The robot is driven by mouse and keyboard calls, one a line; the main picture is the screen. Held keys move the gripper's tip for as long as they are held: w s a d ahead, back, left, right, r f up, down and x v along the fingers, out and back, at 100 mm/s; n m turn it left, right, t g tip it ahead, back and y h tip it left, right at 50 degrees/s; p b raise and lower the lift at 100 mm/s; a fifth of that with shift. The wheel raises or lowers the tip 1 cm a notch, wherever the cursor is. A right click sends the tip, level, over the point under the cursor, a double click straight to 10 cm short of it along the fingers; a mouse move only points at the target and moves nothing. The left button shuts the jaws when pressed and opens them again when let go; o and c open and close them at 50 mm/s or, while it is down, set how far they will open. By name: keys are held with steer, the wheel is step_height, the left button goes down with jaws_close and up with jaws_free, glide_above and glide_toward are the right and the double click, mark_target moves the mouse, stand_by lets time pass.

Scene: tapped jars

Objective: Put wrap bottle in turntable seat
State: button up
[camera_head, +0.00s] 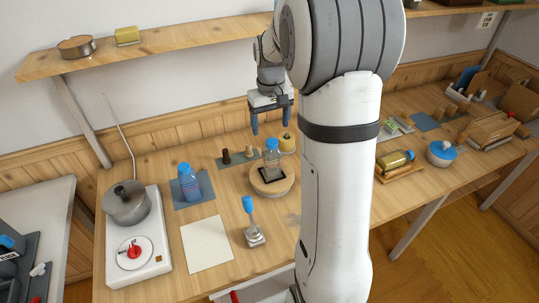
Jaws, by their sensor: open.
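A clear bottle with a blue cap (271,156) stands upright on the round wooden turntable (258,188), at a dark square seat in its middle. A second bottle, blue with a blue cap (189,184), stands upright on a blue-grey mat to the left. I cannot tell from labels which one is the wrap bottle. My gripper (271,128) points down above and behind the turntable bottle. Its two fingers are apart and nothing shows between them. Whether the bottle is fully down in the seat is too small to tell.
A white hotplate with a grey pot (127,203) stands at the left. A cream sheet (207,244) and a blue-topped tool on a metal base (253,225) lie in front. A yellow roll (288,142) is behind the turntable. A yellow bottle (395,160) lies on a wooden tray at right.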

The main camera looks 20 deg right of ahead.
steer(key=s+a+r+t, duration=0.1)
steer(key=s+a, duration=0.4)
steer(key=s, duration=0.7)
steer(key=s+a+r+t, duration=0.2)
steer(key=s+a+r, duration=0.2)
steer(key=s, duration=0.7)
steer(key=shift+s+a, duration=0.35)
steer(key=shift+a, duration=0.3)
